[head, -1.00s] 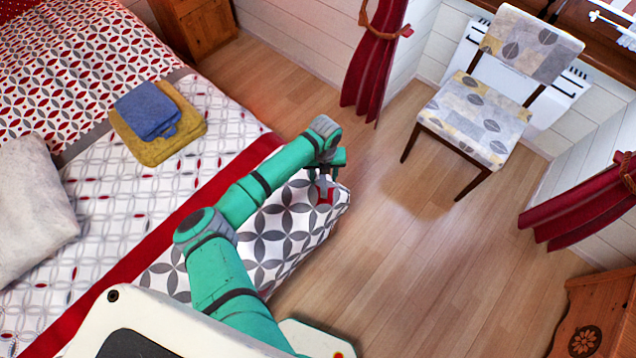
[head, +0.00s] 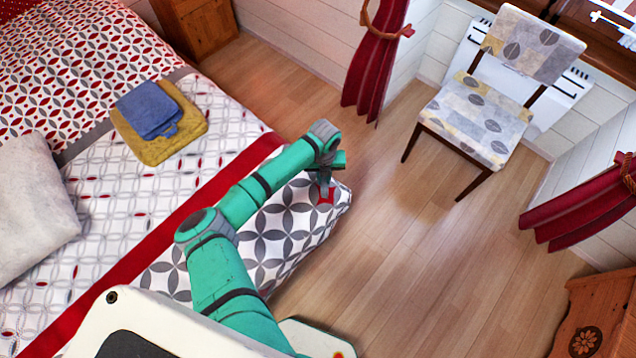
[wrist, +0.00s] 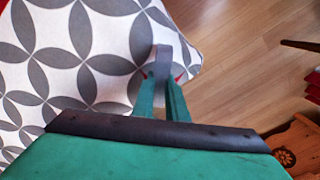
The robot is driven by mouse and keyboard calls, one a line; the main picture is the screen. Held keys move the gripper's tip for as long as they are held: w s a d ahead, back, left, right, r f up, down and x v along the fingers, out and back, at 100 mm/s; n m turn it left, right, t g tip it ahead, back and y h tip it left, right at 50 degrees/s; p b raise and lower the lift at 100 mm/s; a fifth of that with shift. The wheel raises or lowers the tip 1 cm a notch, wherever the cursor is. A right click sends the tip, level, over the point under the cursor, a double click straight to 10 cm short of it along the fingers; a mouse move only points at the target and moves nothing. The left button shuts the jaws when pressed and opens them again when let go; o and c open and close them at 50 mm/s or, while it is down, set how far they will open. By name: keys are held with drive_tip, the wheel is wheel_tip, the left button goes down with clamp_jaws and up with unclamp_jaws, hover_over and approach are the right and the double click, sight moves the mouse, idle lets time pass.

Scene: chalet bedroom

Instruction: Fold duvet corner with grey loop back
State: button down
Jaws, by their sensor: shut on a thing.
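The duvet (head: 285,225) has a white side with grey petal shapes, and a red band (head: 205,195) borders it. Its corner (head: 338,196) lies at the bed's right edge beside the floor. The grey loop (wrist: 163,60) stands up from the corner in the wrist view, with small red patches beside it. My gripper (head: 325,184) is at that corner, and in the wrist view its two green fingers (wrist: 162,100) are closed together on the loop. The fingers hide the loop's lower part.
A folded yellow towel (head: 185,136) with a blue towel (head: 150,108) on top lies on the bed. A pale pillow (head: 30,200) lies at left. A chair (head: 470,120) stands beyond open wooden floor (head: 400,250). Red curtains (head: 375,70) hang by the wall.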

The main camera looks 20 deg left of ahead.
drive_tip(key=shift+s+a+r+h, duration=0.3)
drive_tip(key=shift+a+r+h, duration=0.1)
drive_tip(key=shift+a+r, duration=0.2)
drive_tip(key=shift+r+t, duration=0.3)
drive_tip(key=shift+s+a+r+t+h, duration=0.15)
drive_tip(key=shift+a+r+t+h, duration=0.05)
drive_tip(key=shift+a+r+h, duration=0.3)
drive_tip(key=shift+s+a+r+t+h, duration=0.2)
drive_tip(key=shift+a+r+h, duration=0.15)
drive_tip(key=shift+a, duration=0.25)
drive_tip(key=shift+f, duration=0.1)
drive_tip(key=shift+s+a+r+t+h, duration=0.15)
drive_tip(key=shift+s+a+r+h, duration=0.2)
drive_tip(key=shift+a, duration=0.2)
drive_tip(key=shift+s+a+r+t+h, duration=0.1)
drive_tip(key=shift+s+a+t+h, duration=0.1)
drive_tip(key=shift+a+h, duration=0.25)
